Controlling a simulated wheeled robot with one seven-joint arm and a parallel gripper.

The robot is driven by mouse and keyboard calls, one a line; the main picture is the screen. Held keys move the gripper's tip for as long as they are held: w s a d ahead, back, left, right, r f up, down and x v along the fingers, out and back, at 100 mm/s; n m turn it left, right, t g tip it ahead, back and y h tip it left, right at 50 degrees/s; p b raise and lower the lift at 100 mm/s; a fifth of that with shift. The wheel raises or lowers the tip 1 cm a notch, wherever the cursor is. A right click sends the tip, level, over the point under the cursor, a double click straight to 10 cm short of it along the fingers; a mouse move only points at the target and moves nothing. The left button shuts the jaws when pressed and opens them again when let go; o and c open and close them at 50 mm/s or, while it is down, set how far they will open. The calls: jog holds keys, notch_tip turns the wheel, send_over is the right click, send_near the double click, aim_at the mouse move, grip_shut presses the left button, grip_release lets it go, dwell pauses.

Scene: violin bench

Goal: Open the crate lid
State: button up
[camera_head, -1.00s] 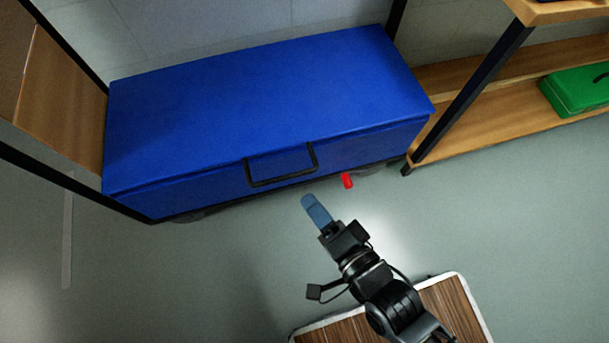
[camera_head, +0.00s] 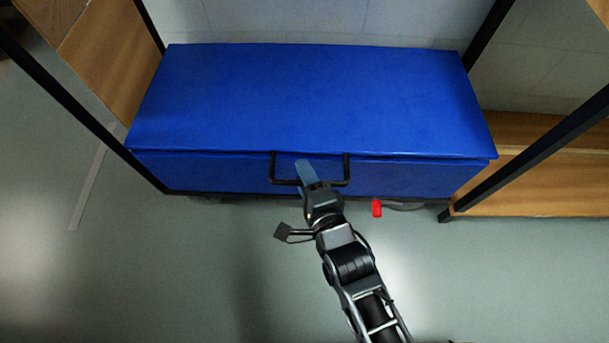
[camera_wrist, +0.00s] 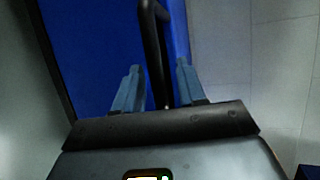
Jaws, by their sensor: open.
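The blue crate (camera_head: 205,175) stands against the wall, and its flat blue lid (camera_head: 320,95) lies closed on top. A black U-shaped handle (camera_head: 347,170) juts from the front edge of the lid. My gripper (camera_head: 306,170) is at the handle, with its blue fingers over the handle's middle. In the wrist view the fingers (camera_wrist: 158,88) are apart, and the handle's black bar (camera_wrist: 153,45) runs between them. The jaws are not closed on the bar. Whether a finger touches it, I cannot tell.
Black rack posts (camera_head: 85,108) stand left and right of the crate. A wooden shelf (camera_head: 545,195) is at the right. A small red object (camera_head: 376,208) is low in front of the crate. The grey floor (camera_head: 170,280) in front is clear.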

jog(key=shift+w+f, duration=0.1)
jog(key=shift+w, duration=0.1)
jog(key=shift+a, duration=0.1)
grip_shut()
dwell(0.5)
